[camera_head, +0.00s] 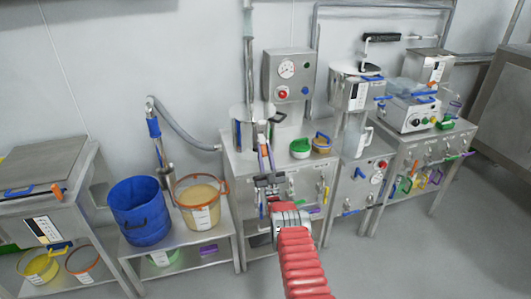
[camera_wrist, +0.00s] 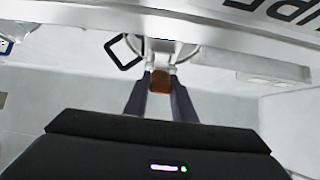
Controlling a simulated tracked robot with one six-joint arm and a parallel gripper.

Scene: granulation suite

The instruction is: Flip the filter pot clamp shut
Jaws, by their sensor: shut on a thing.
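The steel filter pot (camera_head: 239,113) stands on the metal bench under a vertical pipe. My gripper (camera_head: 264,140) reaches its front right side, with my arm partly covering the bench front. In the wrist view, my gripper (camera_wrist: 160,84) is shut on an orange-brown tab, which looks like the end of the filter pot clamp (camera_wrist: 160,79). The tab sits between the dark fingertips, below a pale metal bracket. A curved steel rim crosses above it. The clamp is too small and too hidden in the head view to tell how far it is swung.
A blue bucket (camera_head: 139,211) and a cream-filled bucket (camera_head: 199,200) stand on the lower bench to the left. Floor at the right front is clear.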

